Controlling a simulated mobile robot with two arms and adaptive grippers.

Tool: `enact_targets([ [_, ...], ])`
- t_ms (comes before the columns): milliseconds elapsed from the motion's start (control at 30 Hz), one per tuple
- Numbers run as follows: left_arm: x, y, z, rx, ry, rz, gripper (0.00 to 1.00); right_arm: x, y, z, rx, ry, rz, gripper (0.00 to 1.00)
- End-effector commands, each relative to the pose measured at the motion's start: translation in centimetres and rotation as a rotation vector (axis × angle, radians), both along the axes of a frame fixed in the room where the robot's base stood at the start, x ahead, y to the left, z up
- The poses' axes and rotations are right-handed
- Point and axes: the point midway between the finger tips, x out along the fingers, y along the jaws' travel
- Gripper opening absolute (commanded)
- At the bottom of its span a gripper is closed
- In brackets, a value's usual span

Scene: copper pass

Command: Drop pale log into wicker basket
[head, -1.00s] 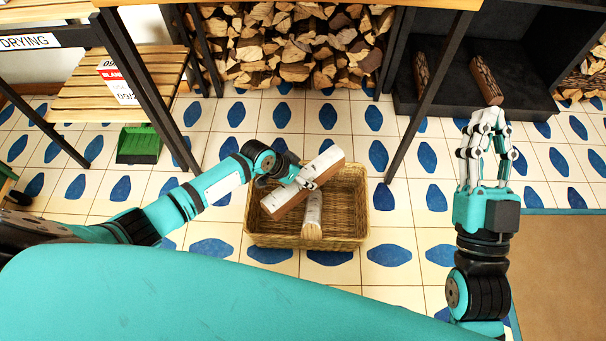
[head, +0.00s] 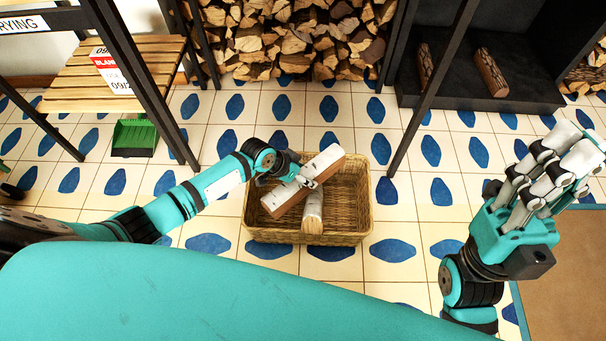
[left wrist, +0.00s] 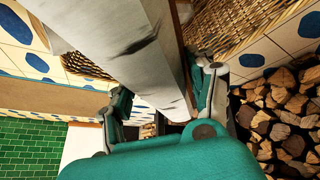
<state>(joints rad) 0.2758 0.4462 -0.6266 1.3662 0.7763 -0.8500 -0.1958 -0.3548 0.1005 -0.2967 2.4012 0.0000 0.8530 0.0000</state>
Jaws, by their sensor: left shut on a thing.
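A pale, birch-like log (head: 325,163) with a brown cut side is in my left gripper (head: 302,180). The log lies slanted over the wicker basket (head: 352,236), its upper end near the basket's back rim. In the left wrist view the pale log (left wrist: 130,45) runs between the two fingers (left wrist: 165,105), which are shut on it. A second pale log (head: 313,210) is in the basket below it, partly hidden by the held log. I cannot tell whether the two logs touch. My right gripper (head: 555,165) is empty, with its fingers apart, over the floor at the right.
Stacked firewood (head: 300,40) fills a rack at the back. A dark hearth (head: 480,95) at the back right holds two brown logs (head: 490,72). A slatted shelf (head: 150,70) and green dustpan (head: 134,137) are at the left. Tiled floor around the basket is clear.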

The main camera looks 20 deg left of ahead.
Motion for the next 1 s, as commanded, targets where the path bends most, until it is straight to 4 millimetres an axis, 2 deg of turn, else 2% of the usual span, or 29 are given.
enact_targets([
  [33,0.17,-0.04,-0.67,-0.002,-0.005,0.0,0.0,-0.26,-0.05,-0.77,0.005,-0.014,0.001,0.0],
  [133,0.18,-0.04,-1.07,-0.002,-0.006,0.001,0.0,-0.64,-0.15,-1.08,0.012,-0.034,0.002,0.0],
  [533,0.19,-0.03,-1.19,-0.002,-0.006,0.001,0.0,-0.92,-0.22,-1.13,0.016,-0.048,0.002,0.0],
  [567,0.19,-0.03,-1.19,-0.002,-0.006,0.001,0.6,-0.92,-0.22,-1.13,0.016,-0.048,0.002,0.0],
  [767,0.12,-0.01,-1.28,0.0,-0.003,0.0,0.84,-0.92,-0.22,-1.14,0.016,-0.048,0.002,0.0],
  [1000,-0.12,0.05,-1.55,0.002,0.004,0.0,0.84,-0.91,-0.23,-1.17,0.016,-0.048,0.002,0.0],
])
